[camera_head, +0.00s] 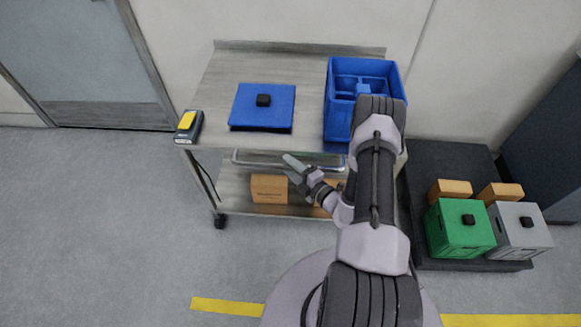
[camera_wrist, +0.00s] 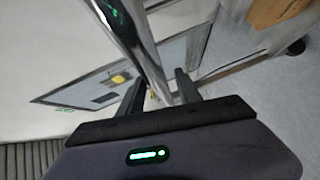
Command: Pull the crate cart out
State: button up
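The steel cart (camera_head: 218,95) stands against the wall, with a flat top, a lower shelf and a black caster (camera_head: 220,222) at the front left. A polished handle bar (camera_head: 250,159) runs along its front edge. My gripper (camera_head: 287,162) is at this bar, near its middle. In the wrist view the bar (camera_wrist: 143,45) passes between my two fingers (camera_wrist: 160,88), which stand apart on either side of it. They do not look closed on it. My arm hides the cart's right front part.
A blue crate (camera_head: 338,110) and a blue lid (camera_head: 245,100) with a black block are on the cart top. A yellow-and-black device (camera_head: 188,125) is at its left corner. Cardboard boxes (camera_head: 268,188) are on the shelf. A dark platform (camera_head: 440,165) with green and grey crates stands right. Left floor is clear.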

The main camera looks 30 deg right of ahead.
grip_shut()
dwell(1.3)
